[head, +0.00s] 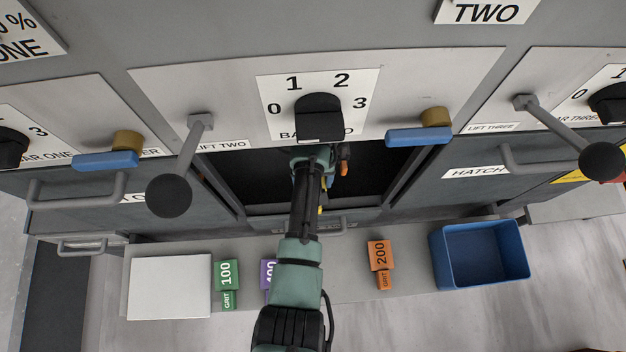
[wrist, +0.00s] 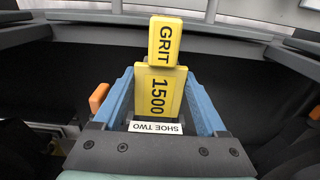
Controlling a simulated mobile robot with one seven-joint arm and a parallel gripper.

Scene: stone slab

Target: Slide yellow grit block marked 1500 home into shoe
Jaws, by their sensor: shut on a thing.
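The yellow grit block (wrist: 158,90), marked GRIT and 1500, is in the middle of the wrist view. It has a smaller part marked GRIT and a wider part marked 1500. My gripper (wrist: 160,74) has blue fingers shut on its sides. A white SHOE TWO label (wrist: 155,127) shows upside down between the fingers, below the block's 1500 end. The shoe itself is mostly hidden, and I cannot tell how far the block sits in it. In the head view my gripper (head: 327,182) is inside the dark hatch opening, with only a bit of yellow visible.
Dark walls and a pale frame edge surround the gripper. An orange piece (wrist: 98,97) stands left of the fingers. On the ledge lie a white plate (head: 169,287), green 100 (head: 227,273), purple 400 (head: 265,274), orange 200 (head: 380,255) blocks and a blue bin (head: 437,262).

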